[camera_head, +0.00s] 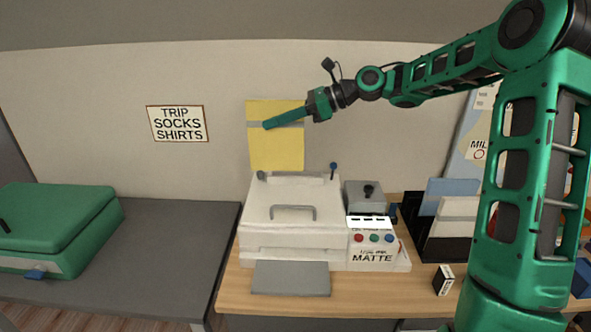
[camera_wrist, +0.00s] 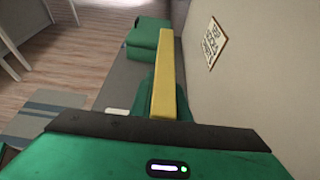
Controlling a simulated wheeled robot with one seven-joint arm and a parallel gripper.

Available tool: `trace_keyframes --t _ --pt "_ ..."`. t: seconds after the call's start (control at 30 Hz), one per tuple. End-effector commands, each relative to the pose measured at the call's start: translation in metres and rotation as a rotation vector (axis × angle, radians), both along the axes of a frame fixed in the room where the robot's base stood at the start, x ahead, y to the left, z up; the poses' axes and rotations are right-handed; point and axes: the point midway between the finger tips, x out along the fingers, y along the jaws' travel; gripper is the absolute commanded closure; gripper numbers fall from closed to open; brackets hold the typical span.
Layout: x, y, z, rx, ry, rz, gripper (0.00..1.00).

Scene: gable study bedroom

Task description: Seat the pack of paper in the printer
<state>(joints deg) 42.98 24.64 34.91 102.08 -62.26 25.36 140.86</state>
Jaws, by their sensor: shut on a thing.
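My gripper (camera_head: 270,124) is shut on the yellow pack of paper (camera_head: 276,154), which has a grey band across it. The pack hangs upright, broad face towards the head camera, above the back of the white printer (camera_head: 290,240). In the wrist view the pack (camera_wrist: 165,75) shows edge-on as a narrow yellow strip, with a green finger beside it. The far finger is hidden behind the pack in the head view. The printer has a handle on its top, a blue-tipped lever (camera_head: 333,168) at its back right, and a grey tray (camera_head: 291,278) in front.
A panel with coloured buttons and a MATTE label (camera_head: 374,245) adjoins the printer's right side. A grey box (camera_head: 366,196) stands behind it. A small black-and-white box (camera_head: 443,280) lies further right. A green suitcase (camera_head: 55,225) sits left on a dark surface with bare room.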

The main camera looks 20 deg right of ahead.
Motion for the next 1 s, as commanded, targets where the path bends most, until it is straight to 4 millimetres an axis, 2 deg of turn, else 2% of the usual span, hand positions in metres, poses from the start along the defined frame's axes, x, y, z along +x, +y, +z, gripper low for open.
trace_keyframes --t 0.3,0.5,0.77,1.0 --pt "0.044 -0.045 -0.038 0.003 0.000 0.001 1.00" --pt "0.064 -0.067 -0.056 0.003 -0.001 0.001 1.00" --pt "0.071 -0.074 -0.068 0.001 0.000 0.002 1.00" --pt "0.070 -0.074 -0.098 0.002 0.002 0.002 1.00"
